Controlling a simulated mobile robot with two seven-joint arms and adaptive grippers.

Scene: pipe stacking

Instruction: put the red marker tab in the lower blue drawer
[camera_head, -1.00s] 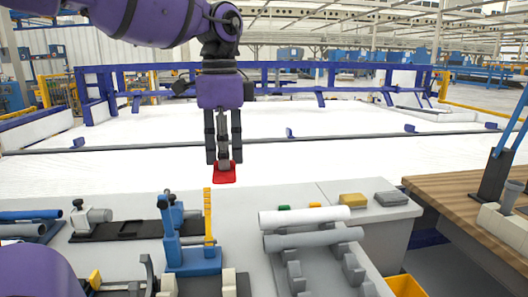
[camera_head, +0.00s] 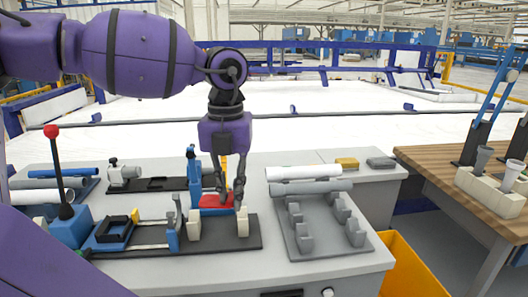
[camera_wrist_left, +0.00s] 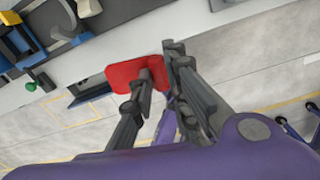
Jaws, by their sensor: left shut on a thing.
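The red marker tab (camera_head: 213,201) is held by my left gripper (camera_head: 231,200), low in front of the blue upright stand in the head view. The gripper's fingers are shut on it. In the left wrist view the flat red tab (camera_wrist_left: 112,74) is seen between the fingers (camera_wrist_left: 158,68), with grey floor and the bench edge behind it. No drawer can be made out clearly as blue; a dark handle (camera_head: 283,293) shows at the bottom edge of the head view. My right gripper is not in view.
A grey bench carries a black fixture rail with cream blocks (camera_head: 242,222), a red-knobbed lever (camera_head: 51,132) and a white pipe (camera_head: 303,172) by a grey rack (camera_head: 318,228). A yellow bin (camera_head: 413,272) stands beside the bench. A wooden table (camera_head: 430,160) is at right.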

